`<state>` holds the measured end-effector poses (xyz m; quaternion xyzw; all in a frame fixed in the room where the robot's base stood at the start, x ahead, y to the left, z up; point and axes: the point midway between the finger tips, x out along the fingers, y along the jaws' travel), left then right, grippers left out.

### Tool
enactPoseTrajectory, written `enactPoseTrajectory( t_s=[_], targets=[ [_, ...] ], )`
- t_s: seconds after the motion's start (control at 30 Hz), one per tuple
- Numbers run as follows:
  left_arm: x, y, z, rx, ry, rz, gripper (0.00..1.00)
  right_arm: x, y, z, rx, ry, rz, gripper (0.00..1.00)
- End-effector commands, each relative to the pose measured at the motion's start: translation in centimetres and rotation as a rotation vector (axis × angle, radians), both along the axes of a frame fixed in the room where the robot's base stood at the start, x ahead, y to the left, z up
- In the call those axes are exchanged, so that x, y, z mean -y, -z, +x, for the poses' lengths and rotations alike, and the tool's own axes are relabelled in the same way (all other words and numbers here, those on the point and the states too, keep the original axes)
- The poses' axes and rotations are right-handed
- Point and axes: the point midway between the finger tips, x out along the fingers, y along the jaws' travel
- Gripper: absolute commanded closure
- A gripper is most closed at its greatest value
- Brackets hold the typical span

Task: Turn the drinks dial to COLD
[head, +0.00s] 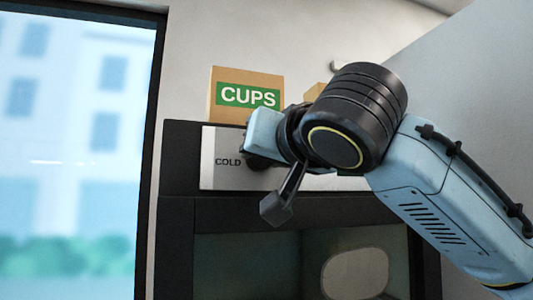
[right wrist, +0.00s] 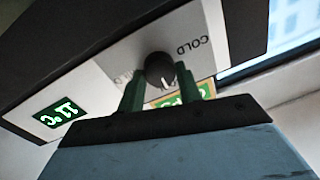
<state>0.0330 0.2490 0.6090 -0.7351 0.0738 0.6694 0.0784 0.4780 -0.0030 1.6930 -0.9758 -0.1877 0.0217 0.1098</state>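The drinks dial (right wrist: 160,71) is a round black knob with a white pointer line, on a pale panel (right wrist: 105,75) that shows upside down in the right wrist view. The word COLD stands to the upper right of the knob there, and the pointer slants down and slightly right, not at COLD. Another word left of the knob is partly hidden. My right gripper (right wrist: 160,88) has its two dark green fingers apart, one on each side of the knob, with gaps visible. My left gripper is not in view.
The panel is on the dark drinks cabinet (head: 178,185), which has a glass front (head: 245,265). A cardboard CUPS box (head: 246,74) stands on top, close behind my right wrist. A bright window (head: 75,130) is at the left.

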Motion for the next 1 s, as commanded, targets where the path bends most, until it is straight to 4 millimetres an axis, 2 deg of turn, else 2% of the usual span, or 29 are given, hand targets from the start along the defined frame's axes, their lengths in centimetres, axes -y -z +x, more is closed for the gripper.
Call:
enactPoseTrajectory(
  t_s=[0.03,0.13,0.17,0.57,1.0],
  targets=[
    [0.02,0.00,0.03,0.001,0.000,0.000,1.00,0.02,-0.01,-0.01,0.000,0.000,0.000,0.74],
    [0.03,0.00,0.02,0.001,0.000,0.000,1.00,0.02,-0.02,-0.01,0.000,0.001,0.000,0.87],
    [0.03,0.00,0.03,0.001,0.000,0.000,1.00,0.02,-0.02,-0.02,0.000,0.001,0.000,0.88],
    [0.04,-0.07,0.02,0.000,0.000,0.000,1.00,0.01,-0.09,-0.04,0.027,0.001,-0.083,0.88],
    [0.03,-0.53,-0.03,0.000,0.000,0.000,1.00,-0.18,-0.25,-0.12,0.144,-0.001,-0.437,0.88]
  ],
)
